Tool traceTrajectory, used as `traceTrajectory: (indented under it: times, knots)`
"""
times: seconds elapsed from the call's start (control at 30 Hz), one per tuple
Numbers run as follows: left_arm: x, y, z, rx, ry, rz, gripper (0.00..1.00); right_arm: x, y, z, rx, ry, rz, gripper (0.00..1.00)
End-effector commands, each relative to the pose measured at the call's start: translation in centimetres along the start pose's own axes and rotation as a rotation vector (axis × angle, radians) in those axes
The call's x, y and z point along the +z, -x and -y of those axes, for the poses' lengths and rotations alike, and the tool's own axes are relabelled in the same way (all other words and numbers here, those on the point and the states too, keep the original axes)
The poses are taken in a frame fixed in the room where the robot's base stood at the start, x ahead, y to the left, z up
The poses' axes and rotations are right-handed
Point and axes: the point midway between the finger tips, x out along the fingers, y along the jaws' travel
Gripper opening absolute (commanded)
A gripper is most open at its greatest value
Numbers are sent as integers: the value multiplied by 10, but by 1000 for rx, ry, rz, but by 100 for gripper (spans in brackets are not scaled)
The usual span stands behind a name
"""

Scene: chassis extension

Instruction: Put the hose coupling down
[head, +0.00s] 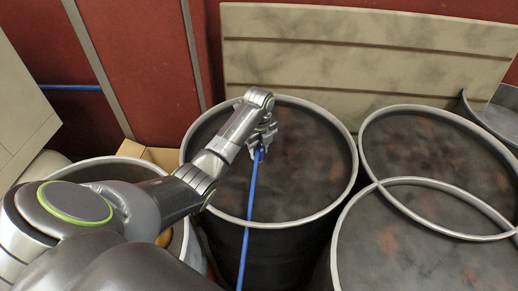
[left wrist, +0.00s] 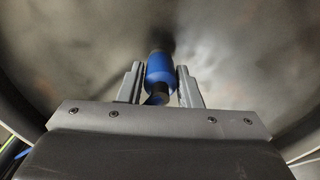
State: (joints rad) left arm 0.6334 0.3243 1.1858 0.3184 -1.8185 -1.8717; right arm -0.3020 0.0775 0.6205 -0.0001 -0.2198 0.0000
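The hose coupling (left wrist: 160,76) is a blue cylinder between the two fingers of my left gripper (left wrist: 160,82) in the left wrist view. The fingers lie close along both its sides, and I take them as shut on it. A dark patch on the drum lid lies just beyond its far end; I cannot tell whether it touches the lid. In the head view my left gripper (head: 263,141) is over the lid of the middle drum (head: 312,165). A blue hose (head: 248,215) runs from the gripper over the drum's near rim and down. My right gripper is not in view.
Two more dark drums with raised grey rims stand at the right, one behind (head: 435,150) and one in front (head: 400,250). A beige panel (head: 370,50) stands behind the drums. A cardboard box (head: 150,153) is left of the middle drum. The right part of its lid is clear.

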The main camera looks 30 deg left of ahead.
Motion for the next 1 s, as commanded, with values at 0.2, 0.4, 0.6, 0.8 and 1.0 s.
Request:
traceTrajectory:
  times: [0.2, 0.4, 0.6, 0.8, 1.0]
  knots:
    - [0, 0, 0, 0, 0, 0, 50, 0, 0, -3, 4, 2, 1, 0]
    - [0, 1, 0, 0, 0, 0, 50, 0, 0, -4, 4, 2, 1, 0]
    - [0, 20, 1, -4, -2, 1, 50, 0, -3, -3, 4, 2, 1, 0]
    - [1, 71, 1, -4, -1, 2, 50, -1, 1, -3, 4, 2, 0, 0]
    - [0, 101, 0, 1, 0, -1, 50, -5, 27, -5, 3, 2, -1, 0]
